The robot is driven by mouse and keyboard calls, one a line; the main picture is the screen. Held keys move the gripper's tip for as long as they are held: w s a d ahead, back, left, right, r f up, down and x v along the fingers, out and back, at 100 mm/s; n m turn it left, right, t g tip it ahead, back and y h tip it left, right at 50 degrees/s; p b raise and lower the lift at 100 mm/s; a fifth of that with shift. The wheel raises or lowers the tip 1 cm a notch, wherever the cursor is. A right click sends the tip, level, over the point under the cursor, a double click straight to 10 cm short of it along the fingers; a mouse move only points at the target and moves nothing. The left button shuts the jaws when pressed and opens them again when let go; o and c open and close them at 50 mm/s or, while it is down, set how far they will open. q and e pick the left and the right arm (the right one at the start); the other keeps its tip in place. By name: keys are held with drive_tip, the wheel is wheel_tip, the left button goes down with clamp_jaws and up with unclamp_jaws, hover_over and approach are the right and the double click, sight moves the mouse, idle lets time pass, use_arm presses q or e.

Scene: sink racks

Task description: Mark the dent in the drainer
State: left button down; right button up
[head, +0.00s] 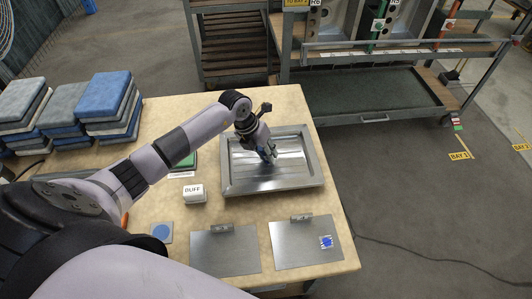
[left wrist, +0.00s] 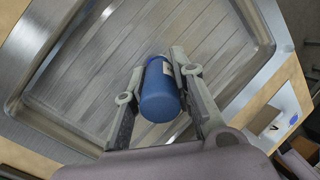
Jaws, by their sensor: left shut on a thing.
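The drainer (head: 228,186) is a grey metal tray with a raised rim, lying on the table. Its ribbed floor (left wrist: 90,80) fills much of the left wrist view. My left gripper (head: 267,153) is over the middle of the drainer, pointing down. In the left wrist view, its fingers (left wrist: 158,85) are shut on a blue cylinder-shaped marker (left wrist: 160,98) with a pale label. The marker's lower tip is hidden, so I cannot tell whether it touches the drainer. I cannot make out a dent. My right gripper is not in view.
A white block labelled BUFF (head: 193,194) stands left of the drainer. Two flat metal plates (head: 224,255) lie in front, the right one (head: 295,252) bearing a blue mark. A cart with sinks (head: 370,85) stands behind.

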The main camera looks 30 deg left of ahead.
use_arm(q)
wheel_tip(320, 180, up, 2)
drive_tip(key=shift+p, duration=0.9)
drive_tip(key=shift+r+p, duration=1.9)
drive_tip(key=shift+r, duration=0.65)
